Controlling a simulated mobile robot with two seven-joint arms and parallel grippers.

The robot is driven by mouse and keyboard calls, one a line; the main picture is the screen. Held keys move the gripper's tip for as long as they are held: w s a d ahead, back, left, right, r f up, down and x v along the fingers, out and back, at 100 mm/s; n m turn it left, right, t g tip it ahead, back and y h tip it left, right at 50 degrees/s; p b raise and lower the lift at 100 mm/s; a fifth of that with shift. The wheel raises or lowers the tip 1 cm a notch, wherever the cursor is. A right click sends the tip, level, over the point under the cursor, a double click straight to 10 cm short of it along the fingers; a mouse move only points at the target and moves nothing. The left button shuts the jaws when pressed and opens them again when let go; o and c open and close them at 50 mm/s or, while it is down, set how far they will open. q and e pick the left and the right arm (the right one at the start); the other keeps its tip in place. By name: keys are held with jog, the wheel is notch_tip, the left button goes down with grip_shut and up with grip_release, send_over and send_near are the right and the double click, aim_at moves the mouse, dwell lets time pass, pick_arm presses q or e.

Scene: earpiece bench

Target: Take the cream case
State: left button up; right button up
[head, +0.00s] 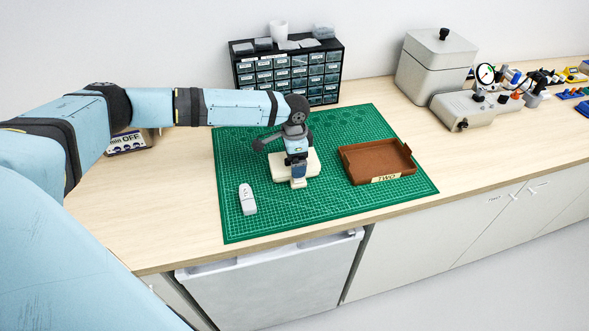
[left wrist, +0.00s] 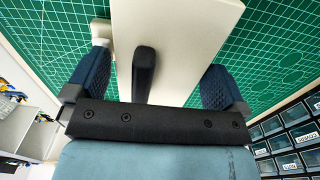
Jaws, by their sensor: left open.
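The cream case (head: 310,167) lies on the green cutting mat (head: 235,165), partly hidden under my left gripper (head: 297,162). In the left wrist view, my left gripper (left wrist: 156,82) is open, with one blue fingertip on each side of the case (left wrist: 185,45). The case looks like a pale flat block between them, and a gap shows on at least one side. A dark bar stands in front of it in that view. Whether the fingers touch the case cannot be told. My right gripper is not in view.
A white and grey handheld device (head: 247,199) lies left of the case. A brown tray (head: 377,162) labelled TWO sits on the mat's right. A drawer cabinet (head: 288,72) stands behind, a grey lidded box (head: 435,65) at the back right. The mat's front is clear.

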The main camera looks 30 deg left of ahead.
pick_arm(q)
jog(key=c, duration=1)
jog(key=shift+o, duration=0.2)
jog(key=shift+r, duration=0.1)
notch_tip(320, 180, up, 23)
jog(key=p, duration=0.4)
jog(key=shift+p, duration=0.3)
